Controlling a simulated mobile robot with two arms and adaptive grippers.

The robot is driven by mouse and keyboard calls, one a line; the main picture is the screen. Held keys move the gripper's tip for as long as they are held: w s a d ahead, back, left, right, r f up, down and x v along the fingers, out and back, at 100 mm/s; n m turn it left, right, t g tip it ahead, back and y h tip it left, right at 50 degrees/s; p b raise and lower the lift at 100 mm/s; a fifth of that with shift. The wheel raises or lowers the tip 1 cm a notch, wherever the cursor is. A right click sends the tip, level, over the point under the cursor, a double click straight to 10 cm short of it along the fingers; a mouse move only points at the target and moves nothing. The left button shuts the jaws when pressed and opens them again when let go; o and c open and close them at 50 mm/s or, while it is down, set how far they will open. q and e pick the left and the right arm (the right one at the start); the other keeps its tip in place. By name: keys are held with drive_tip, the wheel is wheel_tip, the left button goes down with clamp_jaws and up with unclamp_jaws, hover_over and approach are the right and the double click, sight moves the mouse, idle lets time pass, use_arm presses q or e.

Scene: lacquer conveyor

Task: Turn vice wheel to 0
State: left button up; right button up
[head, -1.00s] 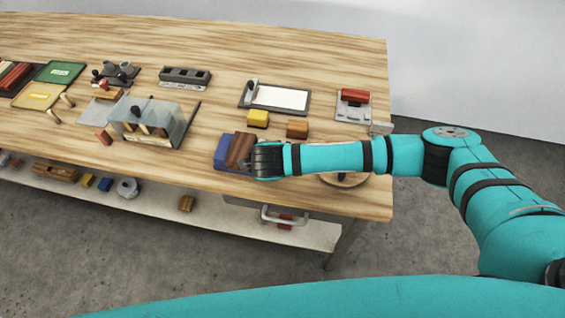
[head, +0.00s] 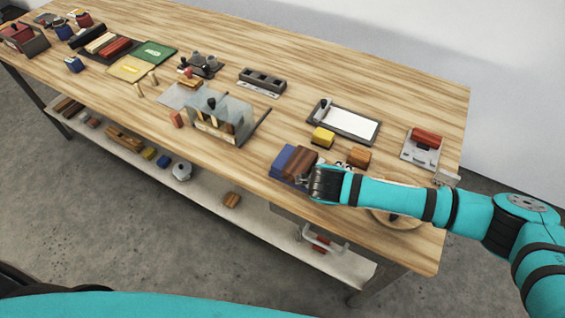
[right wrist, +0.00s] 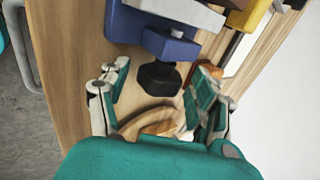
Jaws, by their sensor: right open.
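The vice is a blue body (head: 284,160) with a brown block (head: 300,163) on it, near the bench's front edge in the head view. The right wrist view shows the blue body (right wrist: 170,45) with a dark faceted knob (right wrist: 158,78), which looks like the vice wheel. My right gripper (head: 312,181) is beside the vice and hides the wheel in the head view. In the right wrist view its open fingers (right wrist: 162,82) are on either side of the knob, with visible gaps. I cannot read any number on the wheel. My left gripper is not in view.
A yellow block (head: 323,138) and a brown block (head: 359,156) stand behind the vice. A round wooden piece (head: 397,221) lies under my right forearm. A framed white panel (head: 350,122) and a glass-sided box (head: 222,122) are farther off.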

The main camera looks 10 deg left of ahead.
drive_tip(key=g+p, duration=0.1)
drive_tip(key=p, duration=0.2)
drive_tip(key=r+g+y+p, duration=0.1)
drive_tip(key=g+p, duration=0.1)
drive_tip(key=p, duration=0.1)
drive_tip(key=shift+w+d, duration=0.15)
drive_tip(key=shift+f+g, duration=0.25)
drive_tip(key=shift+g, duration=0.35)
drive_tip(key=shift+w+g+y+p, duration=0.1)
drive_tip(key=shift+g+y+p, duration=0.35)
drive_tip(key=shift+g, duration=0.15)
wheel_tip(320, 180, up, 16)
drive_tip(key=s+b, duration=0.2)
drive_tip(key=b, duration=0.3)
drive_tip(key=s+a+r+g+y, duration=0.2)
drive_tip(key=s+a+y, duration=0.4)
drive_tip(key=a, duration=0.3)
drive_tip(key=s+a+r+m+g+y, duration=0.1)
drive_tip(key=s+a+r+y, duration=0.3)
drive_tip(key=a, duration=0.6)
drive_tip(key=shift+s+a+r+g+y, duration=0.3)
drive_tip(key=shift+s+g+y, duration=0.5)
drive_tip(key=shift+s+y, duration=0.4)
